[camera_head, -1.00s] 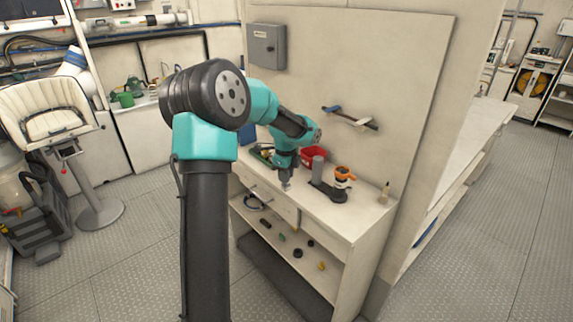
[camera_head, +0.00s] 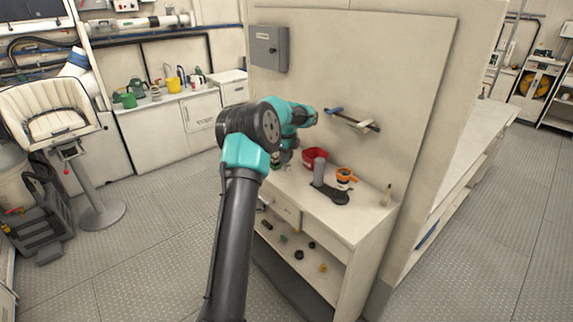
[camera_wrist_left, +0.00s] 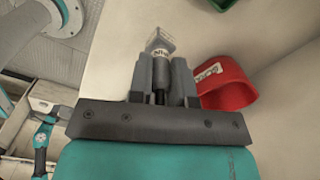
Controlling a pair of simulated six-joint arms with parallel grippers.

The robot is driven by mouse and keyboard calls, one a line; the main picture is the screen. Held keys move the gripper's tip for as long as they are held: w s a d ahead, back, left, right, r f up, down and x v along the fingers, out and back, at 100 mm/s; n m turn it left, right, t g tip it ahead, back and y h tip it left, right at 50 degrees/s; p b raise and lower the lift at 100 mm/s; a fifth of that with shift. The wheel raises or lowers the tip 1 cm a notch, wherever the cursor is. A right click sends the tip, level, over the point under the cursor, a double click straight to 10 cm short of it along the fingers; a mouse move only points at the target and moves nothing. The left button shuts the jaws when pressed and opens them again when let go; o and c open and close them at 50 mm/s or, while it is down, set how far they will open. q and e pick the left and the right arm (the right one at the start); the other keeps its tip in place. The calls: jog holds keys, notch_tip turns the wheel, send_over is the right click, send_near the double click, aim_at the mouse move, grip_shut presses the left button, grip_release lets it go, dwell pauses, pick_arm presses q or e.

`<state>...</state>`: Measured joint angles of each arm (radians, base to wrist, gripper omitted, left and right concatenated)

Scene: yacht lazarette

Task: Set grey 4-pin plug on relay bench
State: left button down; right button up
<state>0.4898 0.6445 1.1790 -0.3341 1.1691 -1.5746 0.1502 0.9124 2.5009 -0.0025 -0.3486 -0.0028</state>
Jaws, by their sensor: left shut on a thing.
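My left gripper (camera_wrist_left: 163,82) is shut on the grey plug (camera_wrist_left: 160,47), whose pale end sticks out past the fingertips in the left wrist view. The fingers hide part of its body, and its pins are too small to make out. In the head view the left gripper (camera_head: 282,157) is small, partly behind my forearm, over the back left of the white bench (camera_head: 335,222). The plug cannot be made out there. My right gripper is not in view.
A red bin (camera_head: 314,157) stands on the bench, and shows right of the fingers in the left wrist view (camera_wrist_left: 228,84). A grey post on a dark base (camera_head: 325,185) and an orange-topped item (camera_head: 345,177) stand right of it. The bench's front right is clear.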

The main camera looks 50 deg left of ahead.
aim_at(286, 165)
pick_arm(q)
jog(key=shift+w+a, duration=0.1)
jog(key=shift+a, duration=0.05)
jog(key=shift+f, duration=1.75)
jog(key=c, duration=1)
grip_release()
jog(key=shift+c, duration=0.2)
notch_tip(286, 165, up, 12)
